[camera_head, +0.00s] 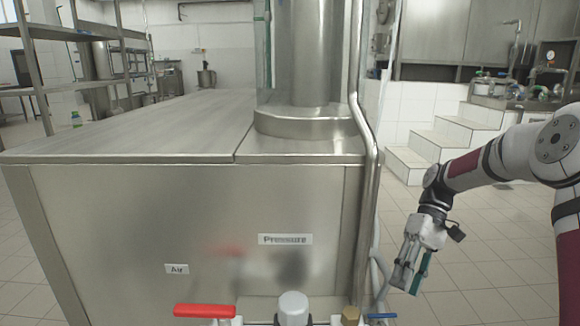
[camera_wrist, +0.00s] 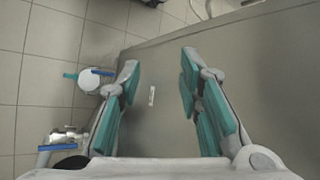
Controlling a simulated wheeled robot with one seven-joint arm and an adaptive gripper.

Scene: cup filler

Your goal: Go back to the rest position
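My gripper (camera_head: 404,287) hangs at the right of the steel machine (camera_head: 150,230) in the head view, fingers pointing down, apart from the machine's front. In the wrist view my gripper (camera_wrist: 159,66) has its two teal-padded fingers spread wide with nothing between them. Behind the gap is the grey machine panel (camera_wrist: 165,60) with a small white label (camera_wrist: 152,96).
A red handle (camera_head: 204,311), a white knob (camera_head: 293,308) and a blue handle (camera_head: 381,316) line the machine's lower front. Blue-handled valves (camera_wrist: 58,148) show at the left in the wrist view. Tiled floor (camera_head: 480,270) is open at right; white steps (camera_head: 440,140) stand behind.

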